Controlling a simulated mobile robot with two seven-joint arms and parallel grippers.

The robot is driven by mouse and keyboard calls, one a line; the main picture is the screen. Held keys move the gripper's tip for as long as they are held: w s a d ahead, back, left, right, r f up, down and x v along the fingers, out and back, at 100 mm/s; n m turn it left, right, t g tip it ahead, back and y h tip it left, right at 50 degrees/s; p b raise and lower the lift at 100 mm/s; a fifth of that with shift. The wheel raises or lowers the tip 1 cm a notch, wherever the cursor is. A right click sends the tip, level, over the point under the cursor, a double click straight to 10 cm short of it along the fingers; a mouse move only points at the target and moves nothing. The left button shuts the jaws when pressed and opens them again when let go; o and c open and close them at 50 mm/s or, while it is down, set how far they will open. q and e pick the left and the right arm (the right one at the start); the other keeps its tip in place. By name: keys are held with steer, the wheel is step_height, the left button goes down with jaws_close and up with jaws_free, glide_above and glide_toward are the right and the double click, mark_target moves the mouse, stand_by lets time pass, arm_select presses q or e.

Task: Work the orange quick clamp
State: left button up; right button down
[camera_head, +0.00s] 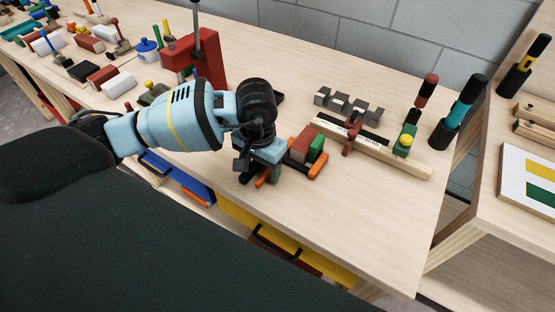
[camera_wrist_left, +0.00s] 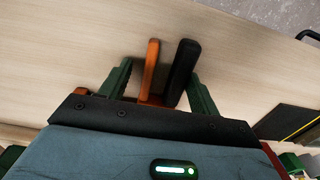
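The orange quick clamp (camera_head: 318,166) lies near the front edge of the bench, beside a red block (camera_head: 301,144) and a green block (camera_head: 316,149). My left gripper (camera_head: 262,170) is low over its left end and hides part of it. In the left wrist view, the orange handle (camera_wrist_left: 150,68) and the black handle (camera_wrist_left: 182,70) stand between the two green fingers of my left gripper (camera_wrist_left: 158,74). The fingers are apart, with a gap beside the orange handle. Whether the right finger touches the black handle I cannot tell. My right gripper is not in view.
Behind the clamp are a long wooden batten (camera_head: 385,150), grey notched blocks (camera_head: 348,105) and a red stand (camera_head: 190,62). Upright tools in dark holders (camera_head: 446,132) stand at the right end. The bench front right of the clamp is clear.

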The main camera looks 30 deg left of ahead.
arm_select(q)
steer(key=shift+a, duration=0.25)
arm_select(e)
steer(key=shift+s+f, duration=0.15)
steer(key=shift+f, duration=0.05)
arm_select(q)
steer(key=shift+r, duration=0.1)
steer(key=shift+r+p, duration=0.4)
steer(key=shift+r, duration=1)
step_height(320, 180, up, 4)
steer(key=shift+r+p, duration=0.1)
steer(key=shift+p, duration=0.5)
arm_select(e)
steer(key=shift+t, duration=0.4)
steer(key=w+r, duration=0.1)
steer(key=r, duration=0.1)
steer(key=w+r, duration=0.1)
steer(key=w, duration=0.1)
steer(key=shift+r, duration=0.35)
